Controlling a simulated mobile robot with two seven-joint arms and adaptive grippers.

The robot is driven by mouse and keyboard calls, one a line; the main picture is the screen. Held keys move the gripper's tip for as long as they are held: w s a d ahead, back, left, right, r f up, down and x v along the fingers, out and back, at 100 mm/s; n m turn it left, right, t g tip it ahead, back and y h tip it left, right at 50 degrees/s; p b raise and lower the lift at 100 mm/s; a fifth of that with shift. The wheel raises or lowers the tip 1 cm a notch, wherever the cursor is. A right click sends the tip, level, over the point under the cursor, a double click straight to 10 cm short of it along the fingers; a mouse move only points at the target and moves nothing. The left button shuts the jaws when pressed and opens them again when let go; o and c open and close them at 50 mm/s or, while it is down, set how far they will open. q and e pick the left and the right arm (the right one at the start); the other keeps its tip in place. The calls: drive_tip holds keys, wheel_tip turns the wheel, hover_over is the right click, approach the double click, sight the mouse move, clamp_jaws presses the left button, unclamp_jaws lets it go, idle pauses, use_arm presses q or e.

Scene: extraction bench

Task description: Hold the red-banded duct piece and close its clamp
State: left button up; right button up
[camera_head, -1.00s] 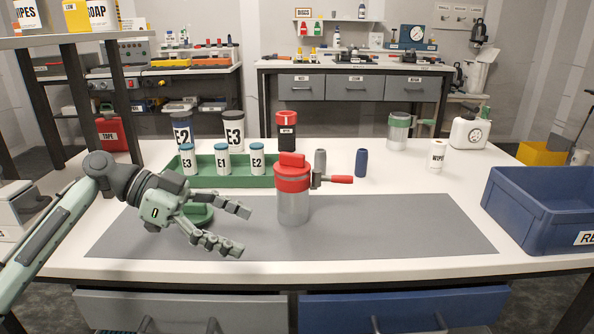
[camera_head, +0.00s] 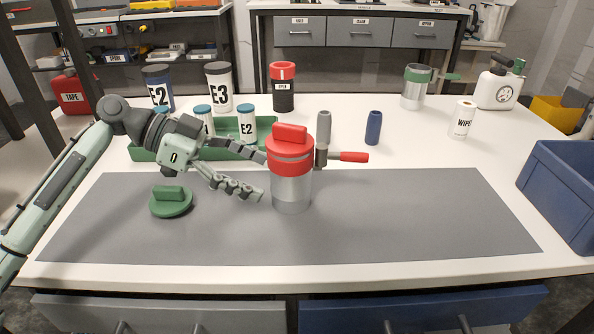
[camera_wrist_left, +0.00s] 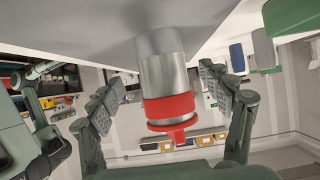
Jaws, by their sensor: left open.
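The red-banded duct piece (camera_head: 292,187) stands upright on the grey mat, a clear-grey cylinder with a red collar and red top block. Its clamp (camera_head: 347,157) has a red handle that sticks out to the right from a metal bracket on the collar. My left gripper (camera_head: 262,176) is open at the piece's left side. In the left wrist view the piece (camera_wrist_left: 165,75) appears upside down between the spread fingers of the left gripper (camera_wrist_left: 167,84), with gaps visible on both sides. The clamp handle is hidden there. My right gripper is not in view.
A green round lid (camera_head: 171,203) lies on the grey mat (camera_head: 410,215), left of the piece. Behind are a green tray (camera_head: 147,155) with labelled bottles, a grey cylinder (camera_head: 324,127) and a blue cylinder (camera_head: 373,128). A blue bin (camera_head: 565,190) stands right. The mat's right half is clear.

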sight(285, 185)
use_arm(q)
drive_tip(key=shift+b+x, duration=0.4)
drive_tip(key=shift+x, duration=2.75)
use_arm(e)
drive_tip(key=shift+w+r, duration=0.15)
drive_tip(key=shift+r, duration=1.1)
use_arm(q)
drive_tip(key=shift+c, duration=0.6)
drive_tip(key=c, duration=0.8)
drive_tip(key=shift+c, duration=0.2)
